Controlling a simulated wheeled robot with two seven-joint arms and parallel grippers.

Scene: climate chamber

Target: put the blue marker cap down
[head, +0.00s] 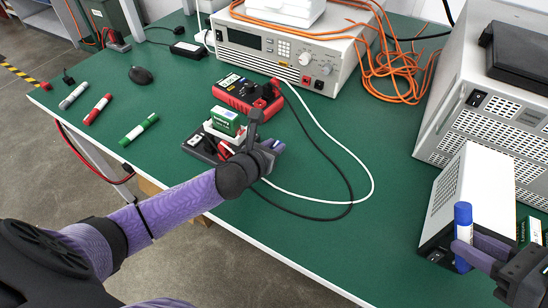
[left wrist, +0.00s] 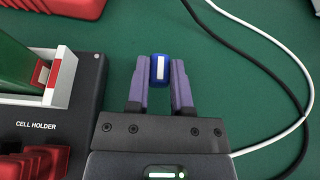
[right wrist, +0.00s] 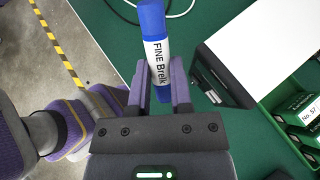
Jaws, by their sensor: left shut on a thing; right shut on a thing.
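The blue marker cap (left wrist: 160,68), with a white stripe, is between the fingertips of my left gripper (left wrist: 159,80). In the head view this gripper (head: 274,147) is beside the cell holder (head: 203,147), over the green table; the cap is mostly hidden there. I cannot tell whether the cap touches the table. My right gripper (head: 466,247) is shut on a blue marker (head: 463,215). The marker stands upright in front of the white box; its label reads FINE in the right wrist view (right wrist: 157,55).
Black and white cables (head: 350,205) curve across the table right of my left gripper. A red multimeter (head: 247,93) lies behind the cell holder. Green (head: 139,130), red (head: 98,109) and grey (head: 74,95) markers lie at the left. The table's middle right is clear.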

